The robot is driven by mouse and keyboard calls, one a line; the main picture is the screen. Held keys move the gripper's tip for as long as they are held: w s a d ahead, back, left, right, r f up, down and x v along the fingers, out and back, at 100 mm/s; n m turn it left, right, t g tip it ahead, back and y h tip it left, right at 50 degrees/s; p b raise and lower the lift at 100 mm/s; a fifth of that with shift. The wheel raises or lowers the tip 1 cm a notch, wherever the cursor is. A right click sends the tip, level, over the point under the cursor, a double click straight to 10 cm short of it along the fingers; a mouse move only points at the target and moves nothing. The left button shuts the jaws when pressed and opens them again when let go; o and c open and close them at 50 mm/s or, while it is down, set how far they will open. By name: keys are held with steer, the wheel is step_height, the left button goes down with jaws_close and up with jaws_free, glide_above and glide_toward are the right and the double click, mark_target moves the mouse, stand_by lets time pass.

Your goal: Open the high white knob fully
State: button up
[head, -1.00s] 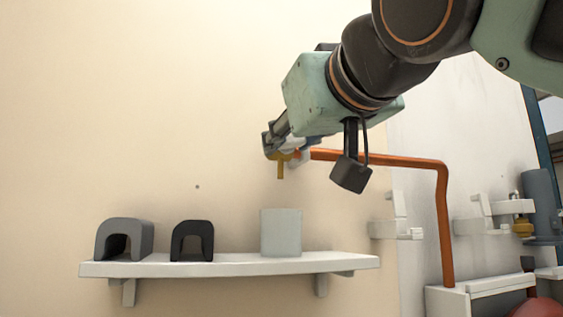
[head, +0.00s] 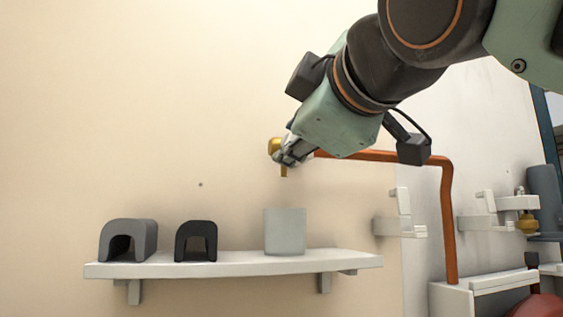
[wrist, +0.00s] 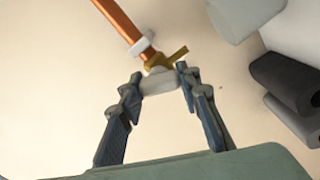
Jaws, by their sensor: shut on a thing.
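The white knob (wrist: 158,83) sits between my fingertips in the wrist view, at the end of a brass tap body (wrist: 165,60) on an orange copper pipe. My gripper (wrist: 160,84) is shut on the knob, one finger on each side. In the head view my gripper (head: 290,158) covers most of the knob, and the brass tap (head: 274,146) shows beside the fingers with its spout pointing down.
Below is a white shelf (head: 230,265) with a grey cup (head: 285,232), a black arch-shaped block (head: 196,241) and a grey one (head: 128,240). The copper pipe (head: 447,215) runs right and then down. White brackets (head: 400,225) are on the right wall.

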steer(key=shift+n+p, duration=0.35)
steer(key=shift+n, duration=1.95)
steer(key=o, duration=1.2)
steer(key=shift+c, duration=0.2)
steer(key=v, duration=1.2)
